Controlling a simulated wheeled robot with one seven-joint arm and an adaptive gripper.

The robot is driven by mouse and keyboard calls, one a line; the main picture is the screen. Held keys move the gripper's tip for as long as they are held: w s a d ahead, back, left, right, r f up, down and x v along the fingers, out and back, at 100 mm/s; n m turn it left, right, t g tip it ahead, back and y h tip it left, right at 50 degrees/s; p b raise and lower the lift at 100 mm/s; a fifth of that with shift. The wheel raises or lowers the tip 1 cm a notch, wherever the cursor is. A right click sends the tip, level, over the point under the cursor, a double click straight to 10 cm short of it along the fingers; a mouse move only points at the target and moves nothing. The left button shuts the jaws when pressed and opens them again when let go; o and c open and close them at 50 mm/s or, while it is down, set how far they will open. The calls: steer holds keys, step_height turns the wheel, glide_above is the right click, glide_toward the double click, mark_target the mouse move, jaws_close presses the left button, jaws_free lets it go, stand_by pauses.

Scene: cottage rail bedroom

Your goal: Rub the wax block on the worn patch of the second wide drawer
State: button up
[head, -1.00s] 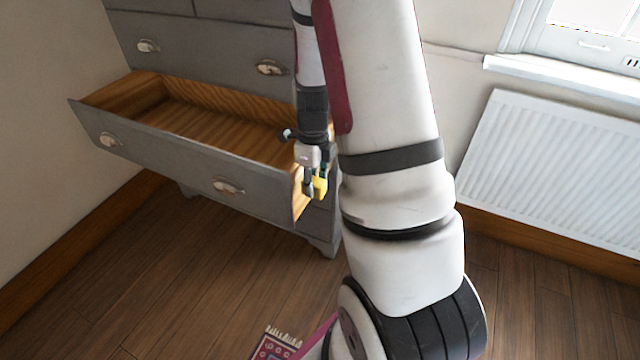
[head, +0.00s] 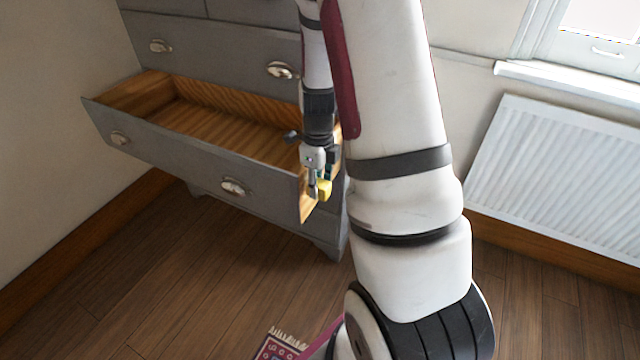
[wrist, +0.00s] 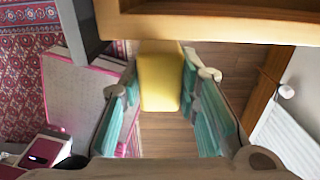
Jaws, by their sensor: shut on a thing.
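The yellow wax block (head: 324,190) is held in my gripper (head: 317,186), beside the right side of the open wide drawer (head: 190,153). In the wrist view the wax block (wrist: 159,78) sits between the teal finger pads of my gripper (wrist: 160,95), its far end close to the wooden drawer side (wrist: 210,26). I cannot tell whether the block touches the wood. The drawer is pulled out, and its inside looks empty. The worn patch cannot be made out clearly; my arm hides part of the drawer's right side.
The grey dresser (head: 225,45) stands against the wall with its upper drawers shut. A white radiator (head: 555,170) and a window sill (head: 570,78) are to the right. A patterned rug (head: 278,345) lies at the bottom. The wooden floor (head: 190,270) before the dresser is clear.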

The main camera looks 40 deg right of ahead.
steer(key=shift+w+a, duration=0.2)
steer(key=shift+w, duration=0.45)
steer(key=w+d, duration=0.2)
steer(key=d, duration=0.4)
steer(key=shift+w+d+b, duration=0.3)
steer(key=shift+w+d, duration=0.1)
stand_by(0.8)
steer(key=w+d+b, duration=0.1)
steer(key=w+d, duration=0.1)
steer(key=d, duration=0.4)
steer(key=shift+d, duration=0.4)
stand_by(0.5)
steer(key=shift+w+a, duration=0.15)
steer(key=s+a+p, duration=0.2)
steer(key=a, duration=0.4)
steer(key=shift+s+a, duration=0.3)
steer(key=shift+s, duration=0.1)
stand_by(0.5)
steer(key=shift+a, duration=0.1)
